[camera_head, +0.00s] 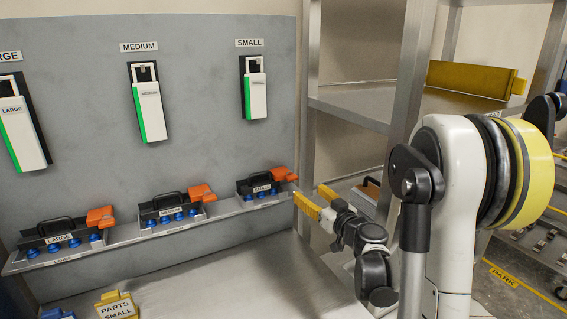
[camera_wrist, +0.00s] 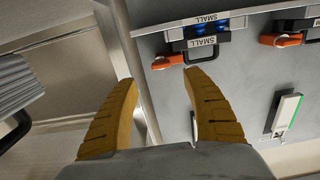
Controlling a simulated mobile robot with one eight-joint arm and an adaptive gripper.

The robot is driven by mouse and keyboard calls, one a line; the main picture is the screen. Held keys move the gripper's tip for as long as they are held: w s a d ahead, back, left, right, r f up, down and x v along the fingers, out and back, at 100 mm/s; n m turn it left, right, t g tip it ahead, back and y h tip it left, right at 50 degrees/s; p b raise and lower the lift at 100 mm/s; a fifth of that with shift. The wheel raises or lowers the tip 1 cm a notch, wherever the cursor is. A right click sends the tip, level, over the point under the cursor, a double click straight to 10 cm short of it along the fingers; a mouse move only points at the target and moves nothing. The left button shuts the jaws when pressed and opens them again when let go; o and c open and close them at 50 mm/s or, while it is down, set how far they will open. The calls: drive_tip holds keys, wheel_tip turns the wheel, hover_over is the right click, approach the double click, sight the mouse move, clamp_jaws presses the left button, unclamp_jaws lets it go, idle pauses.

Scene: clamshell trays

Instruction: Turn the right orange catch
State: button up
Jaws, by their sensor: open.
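The right orange catch (camera_head: 281,174) is at the right end of the black SMALL tray (camera_head: 258,187) on the wall shelf. In the wrist view this catch (camera_wrist: 168,62) lies just beyond the fingertips, between them and a little toward the right one. My gripper (camera_head: 312,198) has yellow fingers spread wide with nothing between them. In the wrist view the gripper (camera_wrist: 160,82) is open, and a gap seems to remain before the catch. Contact is not seen. The wrist view shows the tray label upside down.
The MEDIUM tray (camera_head: 172,212) and LARGE tray (camera_head: 70,238) stand left on the same shelf, each with an orange catch. A metal rack post (camera_head: 308,120) is close to the right of the SMALL tray. Green-and-white devices hang above. The metal table (camera_head: 220,285) below has clear room.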

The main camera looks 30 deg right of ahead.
sight(294, 180)
drive_tip(key=w, duration=0.3)
drive_tip(key=w+b, duration=0.1)
drive_tip(key=w, duration=0.3)
drive_tip(key=w+b, duration=0.1)
drive_tip(key=w, duration=0.2)
drive_tip(key=shift+w+a+r, duration=0.15)
drive_tip(key=shift+w+a, duration=0.05)
drive_tip(key=shift+a, duration=0.1)
drive_tip(key=c, duration=1.2)
